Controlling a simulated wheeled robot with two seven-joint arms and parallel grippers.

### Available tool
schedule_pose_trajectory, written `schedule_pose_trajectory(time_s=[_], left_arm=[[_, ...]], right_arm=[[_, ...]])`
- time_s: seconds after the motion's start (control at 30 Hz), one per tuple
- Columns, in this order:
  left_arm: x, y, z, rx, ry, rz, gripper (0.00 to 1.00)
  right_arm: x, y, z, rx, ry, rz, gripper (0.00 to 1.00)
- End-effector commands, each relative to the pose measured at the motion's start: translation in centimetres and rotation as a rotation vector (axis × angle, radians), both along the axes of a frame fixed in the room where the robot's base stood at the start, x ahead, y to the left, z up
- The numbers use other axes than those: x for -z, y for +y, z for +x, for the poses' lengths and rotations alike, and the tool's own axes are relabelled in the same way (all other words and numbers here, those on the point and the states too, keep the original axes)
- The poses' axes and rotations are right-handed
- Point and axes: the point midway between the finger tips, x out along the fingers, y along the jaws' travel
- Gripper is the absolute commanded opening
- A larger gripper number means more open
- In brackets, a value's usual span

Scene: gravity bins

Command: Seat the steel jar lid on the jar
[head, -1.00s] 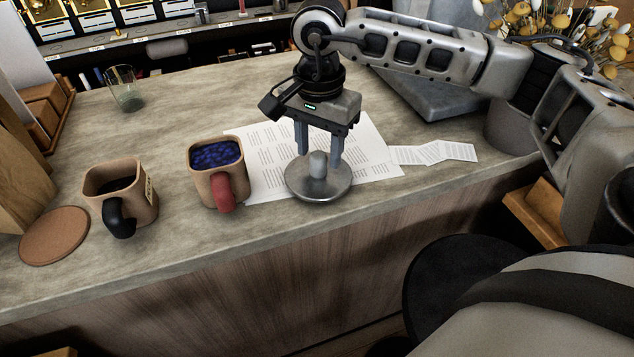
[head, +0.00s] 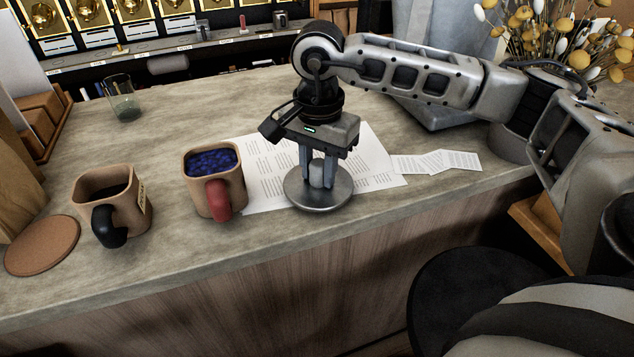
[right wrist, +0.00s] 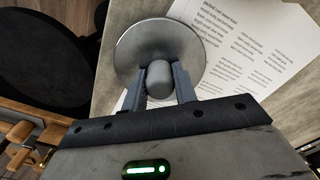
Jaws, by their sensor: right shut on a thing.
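The steel lid (head: 318,203) is a round metal disc with an upright grey knob, low at the counter's front edge beside the printed sheets. My right gripper (head: 318,178) comes down from above, its two fingers shut on the knob. The right wrist view shows the lid (right wrist: 150,38) beyond the fingers of that gripper (right wrist: 161,85), one on each side of the knob. A tan squarish vessel with a red handle (head: 213,190), filled with blue pieces, stands left of the lid. A similar one with a black handle (head: 125,205) stands farther left. I cannot tell which is the jar.
Printed paper (head: 373,155) lies behind and right of the lid. A cork-coloured disc (head: 42,246) lies at the front left, and a glass tumbler (head: 122,98) stands at the back left. A flower pot (head: 510,146) is at the right. The counter's middle (head: 190,108) is clear.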

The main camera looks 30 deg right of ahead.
Motion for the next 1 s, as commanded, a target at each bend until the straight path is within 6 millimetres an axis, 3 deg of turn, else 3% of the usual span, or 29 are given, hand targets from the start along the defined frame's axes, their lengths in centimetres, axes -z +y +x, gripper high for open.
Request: schedule_pose_trajectory(time_s=[1.0], left_arm=[[-1.8,0.0,0.2,-0.001,-0.004,0.0,1.0]], right_arm=[[-3.0,0.0,0.0,0.0,-0.001,0.002,0.0]])
